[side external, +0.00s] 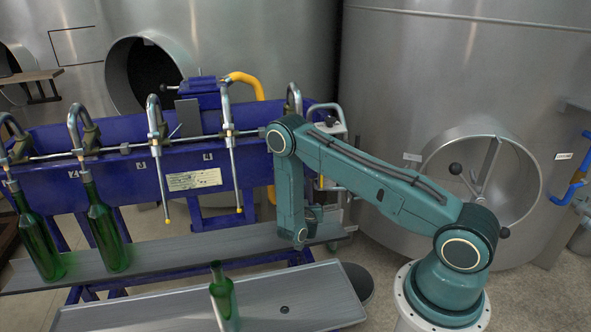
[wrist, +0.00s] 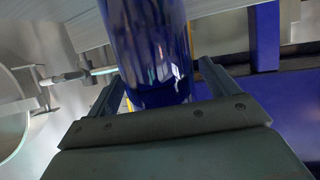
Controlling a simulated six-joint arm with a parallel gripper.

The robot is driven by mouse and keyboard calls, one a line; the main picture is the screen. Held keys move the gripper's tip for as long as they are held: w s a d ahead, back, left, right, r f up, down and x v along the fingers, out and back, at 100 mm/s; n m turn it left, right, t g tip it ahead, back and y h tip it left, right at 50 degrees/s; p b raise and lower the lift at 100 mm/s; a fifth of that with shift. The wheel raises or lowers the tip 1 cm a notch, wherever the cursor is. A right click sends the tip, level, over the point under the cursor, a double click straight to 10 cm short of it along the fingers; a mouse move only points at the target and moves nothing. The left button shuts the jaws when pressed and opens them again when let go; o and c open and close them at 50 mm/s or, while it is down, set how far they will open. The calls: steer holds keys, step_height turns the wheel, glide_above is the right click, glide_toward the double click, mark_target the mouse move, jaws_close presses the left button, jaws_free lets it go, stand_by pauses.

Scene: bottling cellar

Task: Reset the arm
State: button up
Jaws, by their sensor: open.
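My gripper (side external: 303,236) hangs from my bent arm at the right end of the grey shelf (side external: 190,250), in front of the blue filling rack (side external: 130,160). In the wrist view my gripper (wrist: 161,72) is open. A glossy dark blue rounded thing (wrist: 150,50) shows between its two fingers; I cannot tell whether it is a bottle or how near it is. In the side view my arm hides the space by the fingers, and I make out no held object.
Two green bottles (side external: 104,230) (side external: 38,240) stand on the shelf at left, under curved spouts. Another green bottle (side external: 224,298) stands on the front grey tray (side external: 300,290), left of my gripper. Steel tanks (side external: 430,70) stand behind. The shelf between the bottles and my gripper is clear.

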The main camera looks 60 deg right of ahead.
steer(key=shift+c, duration=0.3)
jaws_close()
stand_by(0.5)
steer(key=shift+r, duration=0.15)
